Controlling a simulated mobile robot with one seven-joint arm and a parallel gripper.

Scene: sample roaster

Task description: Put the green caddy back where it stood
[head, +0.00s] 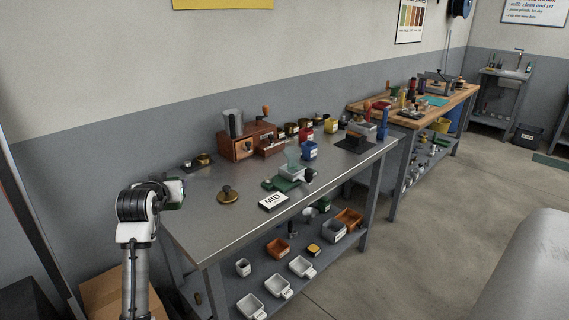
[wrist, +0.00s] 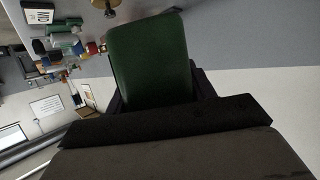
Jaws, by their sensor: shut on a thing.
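In the wrist view a green block-like thing, which I take to be the green caddy (wrist: 150,58), stands between the dark jaws of my gripper (wrist: 160,98). My gripper is shut on it. In the head view my gripper (head: 172,190) is at the left end of the steel bench, and a little green of the caddy (head: 173,181) shows at it. The caddy seems held above the bench's left end; most of it is hidden there.
Bare steel lies at the front left. Bins stand on the lower shelf.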

